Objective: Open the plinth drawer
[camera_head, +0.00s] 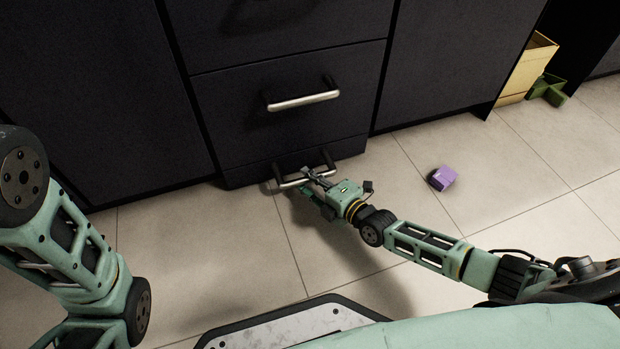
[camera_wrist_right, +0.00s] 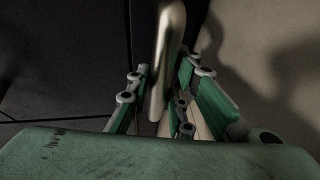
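The plinth drawer (camera_head: 250,174) is the low dark front at the foot of the vanity, and it looks closed or nearly so. Its metal bar handle (camera_head: 291,184) also shows in the right wrist view (camera_wrist_right: 168,45). My right gripper (camera_head: 313,175) is at the right part of this handle.
A larger drawer with a metal handle (camera_head: 303,101) is above the plinth drawer. A purple block (camera_head: 442,178) lies on the tiled floor to the right. A yellow box (camera_head: 527,68) and a green item (camera_head: 548,90) stand farther right. Floor in front is otherwise clear.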

